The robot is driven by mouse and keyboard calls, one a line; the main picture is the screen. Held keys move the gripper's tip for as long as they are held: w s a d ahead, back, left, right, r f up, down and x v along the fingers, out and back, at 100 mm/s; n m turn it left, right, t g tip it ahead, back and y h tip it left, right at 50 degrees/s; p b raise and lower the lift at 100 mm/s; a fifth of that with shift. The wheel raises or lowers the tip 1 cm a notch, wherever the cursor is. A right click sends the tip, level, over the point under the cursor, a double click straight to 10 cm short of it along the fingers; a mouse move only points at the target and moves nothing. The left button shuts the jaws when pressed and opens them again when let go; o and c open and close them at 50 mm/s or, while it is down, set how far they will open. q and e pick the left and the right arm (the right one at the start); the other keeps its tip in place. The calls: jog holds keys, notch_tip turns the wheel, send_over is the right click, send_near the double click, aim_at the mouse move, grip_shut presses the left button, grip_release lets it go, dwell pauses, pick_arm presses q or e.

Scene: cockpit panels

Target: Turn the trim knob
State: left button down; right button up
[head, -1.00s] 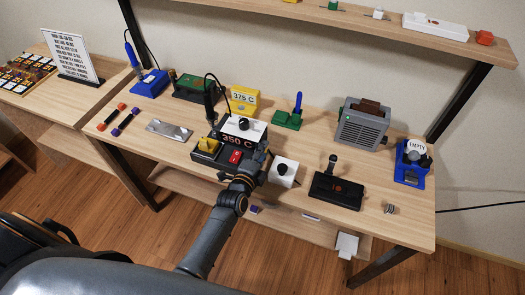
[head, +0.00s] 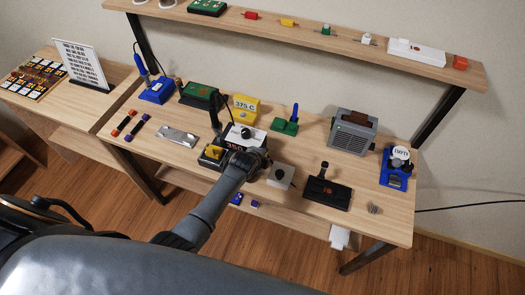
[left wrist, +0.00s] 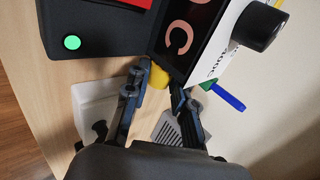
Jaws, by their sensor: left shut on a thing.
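The soldering station (head: 212,153) stands mid-bench, with a lit "350 C" display, a white upper part with a black dial (head: 246,132), and a yellow block at its left. In the left wrist view its display (left wrist: 185,40), black dial (left wrist: 262,25) and green light (left wrist: 72,42) show. A small rounded yellow knob (left wrist: 159,76), which I take for the trim knob, sits at the display end of the station. My left gripper (head: 262,156) is at the station's right end; its fingers (left wrist: 158,90) are shut on this knob. The arm hides the knob in the head view. My right gripper is out of view.
A white box with a black knob (head: 281,175) stands close to the right of the gripper. A black plate with an upright handle (head: 322,192) lies further right. A yellow "375 C" box (head: 244,107) and a green stand (head: 285,126) are behind. Bare bench lies at front left.

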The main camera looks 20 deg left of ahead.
pick_arm(q)
jog(key=shift+w+r+g, duration=0.1)
jog(key=shift+w+g, duration=0.1)
jog(key=shift+g, duration=1.1)
jog(key=shift+d, duration=0.1)
jog(key=c, duration=1.1)
grip_release()
